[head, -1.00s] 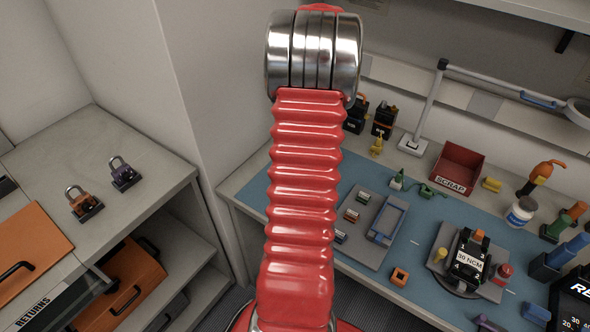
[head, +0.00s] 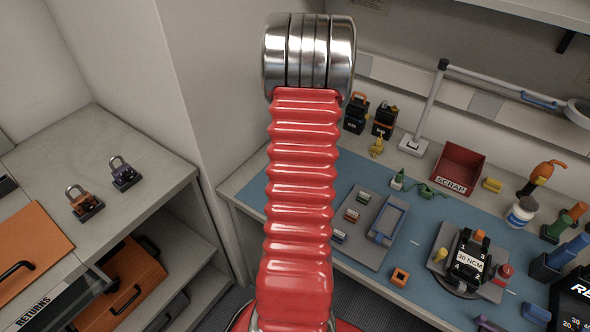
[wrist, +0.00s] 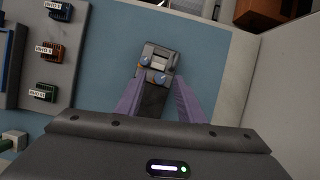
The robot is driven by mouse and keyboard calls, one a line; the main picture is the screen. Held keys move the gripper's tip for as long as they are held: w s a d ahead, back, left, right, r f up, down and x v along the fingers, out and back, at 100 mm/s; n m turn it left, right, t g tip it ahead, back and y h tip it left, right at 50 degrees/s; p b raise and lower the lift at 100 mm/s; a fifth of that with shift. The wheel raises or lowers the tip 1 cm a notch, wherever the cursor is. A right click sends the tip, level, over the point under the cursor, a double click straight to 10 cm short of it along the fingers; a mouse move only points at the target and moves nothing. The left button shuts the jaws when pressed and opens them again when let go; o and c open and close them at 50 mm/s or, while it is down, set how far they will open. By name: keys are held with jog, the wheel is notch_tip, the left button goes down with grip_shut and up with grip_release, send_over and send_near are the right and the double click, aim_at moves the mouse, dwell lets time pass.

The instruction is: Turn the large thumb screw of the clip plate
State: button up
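In the wrist view a small grey and black unit (wrist: 156,62) lies on the blue mat. It appears to be the clip plate on a dark body. Two small pale-blue round parts show on it, one of them lower right (wrist: 160,78); I cannot tell for sure which is the large thumb screw. My gripper (wrist: 158,88) is open, its two purple fingers on either side of the unit's lower dark part. I cannot tell whether they touch it. In the head view my red arm hides this place and the gripper.
A grey tray (wrist: 88,40) with small labelled parts lies left of the unit; it also shows in the head view (head: 357,252). A wall stands right in the wrist view.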

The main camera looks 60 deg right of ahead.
jog(key=shift+c, duration=0.5)
grip_shut()
jog(key=shift+s+m, duration=0.1)
jog(key=shift+m, duration=0.4)
jog(key=m, duration=0.1)
jog(key=m+t, duration=0.1)
jog(key=m, duration=0.1)
jog(key=shift+s+m+t+h, duration=0.2)
jog(key=shift+m+t+h, duration=0.1)
jog(key=m+t, duration=0.1)
jog(key=m, duration=0.2)
jog(key=shift+s+a+h, duration=0.1)
jog(key=shift+h, duration=0.3)
dwell(0.5)
jog(key=shift+o, duration=0.5)
grip_release()
